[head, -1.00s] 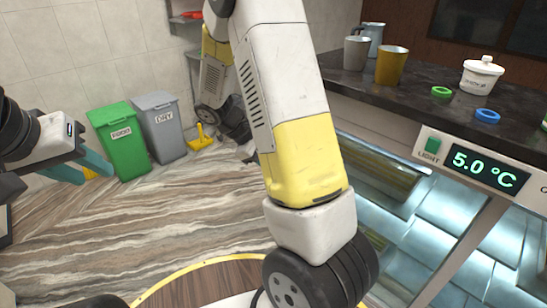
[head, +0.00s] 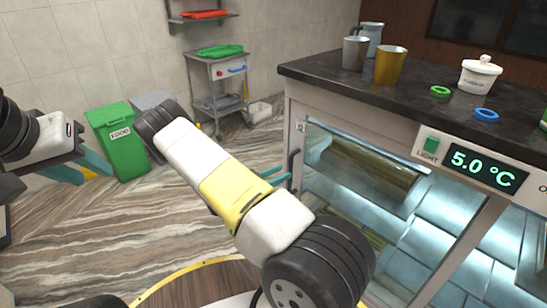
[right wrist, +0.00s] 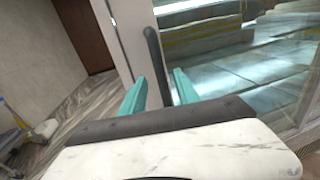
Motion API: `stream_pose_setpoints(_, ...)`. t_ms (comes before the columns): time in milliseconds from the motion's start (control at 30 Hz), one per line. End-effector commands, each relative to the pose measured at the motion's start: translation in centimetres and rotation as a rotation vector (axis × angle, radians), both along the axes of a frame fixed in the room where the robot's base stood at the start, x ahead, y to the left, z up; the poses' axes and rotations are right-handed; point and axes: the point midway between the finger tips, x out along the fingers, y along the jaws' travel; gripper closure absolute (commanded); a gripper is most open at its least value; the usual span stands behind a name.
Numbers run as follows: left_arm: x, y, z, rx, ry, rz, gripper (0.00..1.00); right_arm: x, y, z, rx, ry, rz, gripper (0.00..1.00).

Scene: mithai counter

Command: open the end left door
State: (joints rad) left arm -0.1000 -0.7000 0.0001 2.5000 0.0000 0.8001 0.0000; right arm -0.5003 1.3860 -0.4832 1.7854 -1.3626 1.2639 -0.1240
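The end left door (head: 299,142) is at the left end of the lit glass counter, and I see no gap around it. Its dark upright handle (head: 292,165) is on the pale frame. In the right wrist view the handle (right wrist: 154,62) stands between the two teal fingers of my right gripper (right wrist: 159,90), which is open with gaps beside the handle. In the head view my right gripper (head: 278,178) is partly hidden behind my arm. My left gripper (head: 82,170) is open and empty at the far left, away from the counter.
Cups, a white lidded pot (head: 480,74) and green and blue rings stand on the dark countertop (head: 420,84). A green bin (head: 118,145), a grey bin (head: 152,100) and a trolley (head: 218,85) stand by the wall. The floor left of the counter is clear.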

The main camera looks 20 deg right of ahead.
Motion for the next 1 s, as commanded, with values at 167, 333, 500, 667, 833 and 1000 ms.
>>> stream_pose_setpoints(167, 0.0, 0.0, 0.0, 0.000, 0.000, 0.000, 0.64, 0.5, -3.0, 0.0, 0.001, 0.000, -0.004, 0.62)
stream_pose_setpoints(333, 0.0, 0.0, 0.0, 0.000, 0.000, 0.000, 0.64, 0.8, -4.5, 0.0, 0.002, -0.001, -0.003, 0.62)
stream_pose_setpoints(500, 0.0, 0.0, 0.0, 0.000, 0.000, 0.000, 0.64, 0.9, -4.8, 0.0, 0.002, -0.001, -0.001, 0.62)
stream_pose_setpoints(667, 0.0, 0.0, 0.0, 0.000, 0.000, 0.000, 0.64, 0.9, -4.8, 0.0, 0.002, -0.001, -0.002, 0.64)
stream_pose_setpoints(833, 0.0, 0.0, 0.0, 0.000, 0.000, 0.000, 0.64, 0.9, -4.8, 0.0, 0.002, -0.001, -0.002, 0.98)
stream_pose_setpoints(1000, 0.0, 0.0, 0.0, 0.000, 0.000, 0.000, 0.64, 0.9, -4.8, 0.0, 0.002, -0.001, -0.002, 1.00)
